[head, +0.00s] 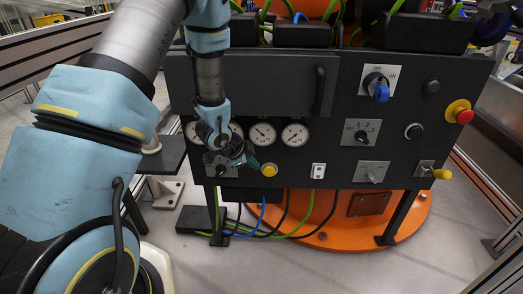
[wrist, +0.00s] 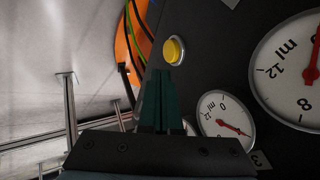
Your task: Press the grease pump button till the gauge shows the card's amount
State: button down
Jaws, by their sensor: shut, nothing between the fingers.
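The yellow button (head: 269,169) sits low on the black panel, under the round gauges. My gripper (head: 254,163) is shut and empty, just left of the button. In the wrist view the green fingertips (wrist: 165,72) point at the yellow button (wrist: 174,50); I cannot tell whether they touch it. White gauges with red needles, including a middle gauge (head: 263,134) and a right gauge (head: 295,134), sit above the button. The wrist view shows a large gauge (wrist: 293,70) marked ml and a smaller gauge (wrist: 224,116), both upside down. I cannot make out a card with an amount.
The panel also carries a blue rotary switch (head: 381,90), a numbered selector (head: 362,134), a red stop button (head: 464,115), a yellow-tipped lever (head: 441,174) and a white switch (head: 318,171). A drawer-like cover with a handle (head: 319,90) is above the gauges. Cables hang below.

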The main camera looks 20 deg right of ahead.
aim_at(267, 174)
jog(key=s, duration=0.1)
jog(key=s+a, duration=0.1)
jog(key=s, duration=0.1)
jog(key=shift+s+a+f, duration=0.2)
jog(key=shift+a+f, duration=0.05)
jog(key=x, duration=0.3)
jog(key=w+p+x, duration=0.1)
jog(key=x, duration=0.3)
jog(key=w+r+x, duration=0.1)
jog(key=x, duration=0.3)
jog(key=shift+w+d, duration=0.15)
jog(key=shift+d, duration=0.2)
jog(key=shift+w+d+f+p, duration=0.1)
jog(key=shift+w+d+p, duration=0.2)
jog(key=shift+w, duration=0.25)
